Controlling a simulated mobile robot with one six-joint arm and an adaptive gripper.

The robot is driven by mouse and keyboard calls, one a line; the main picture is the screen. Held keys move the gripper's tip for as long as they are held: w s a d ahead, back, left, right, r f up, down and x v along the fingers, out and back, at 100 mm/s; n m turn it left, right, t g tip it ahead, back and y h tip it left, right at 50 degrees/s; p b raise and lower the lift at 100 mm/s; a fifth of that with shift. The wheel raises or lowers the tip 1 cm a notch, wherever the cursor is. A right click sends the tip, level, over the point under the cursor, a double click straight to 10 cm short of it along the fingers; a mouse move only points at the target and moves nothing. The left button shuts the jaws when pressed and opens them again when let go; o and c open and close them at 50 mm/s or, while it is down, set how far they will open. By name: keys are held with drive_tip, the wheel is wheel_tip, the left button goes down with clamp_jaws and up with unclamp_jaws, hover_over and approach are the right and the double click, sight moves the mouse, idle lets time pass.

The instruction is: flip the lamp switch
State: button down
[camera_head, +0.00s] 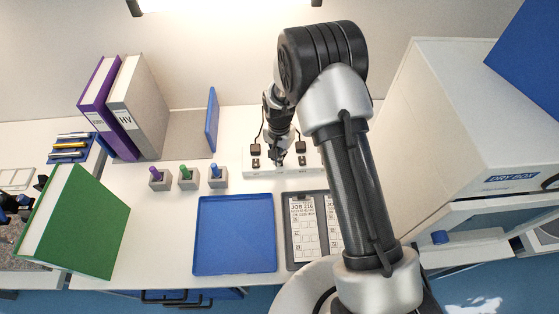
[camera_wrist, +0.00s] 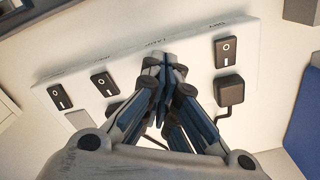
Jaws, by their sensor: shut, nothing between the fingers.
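A white switch strip (camera_head: 262,174) lies at the back of the bench and fills much of the wrist view (camera_wrist: 195,100). In the wrist view it carries a black rocker switch (camera_wrist: 60,87) at the left, a second black switch (camera_wrist: 105,84) beside it, and a third black switch (camera_wrist: 226,51) at the right. Small labels along the strip's edge are too blurred to read surely. My gripper (camera_wrist: 165,60) is shut and empty, its tips over the strip between the second and third switches. Whatever lies under the tips is hidden, and contact cannot be told. My gripper (camera_head: 278,160) also shows in the head view.
A black plug (camera_wrist: 229,91) with a cable sits below the right switch. In front of the strip lie a blue tray (camera_head: 235,234) and a clipboard (camera_head: 303,225). Small holders (camera_head: 188,178) stand left. A white dry box (camera_head: 470,120) stands right.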

drive_tip(key=shift+f+b, duration=0.85)
drive_tip(key=shift+f, duration=0.45)
drive_tip(key=shift+f+b, duration=1)
idle(0.5)
idle(0.4)
drive_tip(key=shift+r+p, duration=1.55)
drive_tip(key=shift+r, duration=0.85)
drive_tip(key=shift+s+r+p, duration=0.2)
drive_tip(key=shift+r+p, duration=0.3)
drive_tip(key=shift+r, duration=0.7)
drive_tip(key=shift+w, duration=0.15)
drive_tip(key=shift+r+p, duration=0.1)
drive_tip(key=shift+p, duration=0.2)
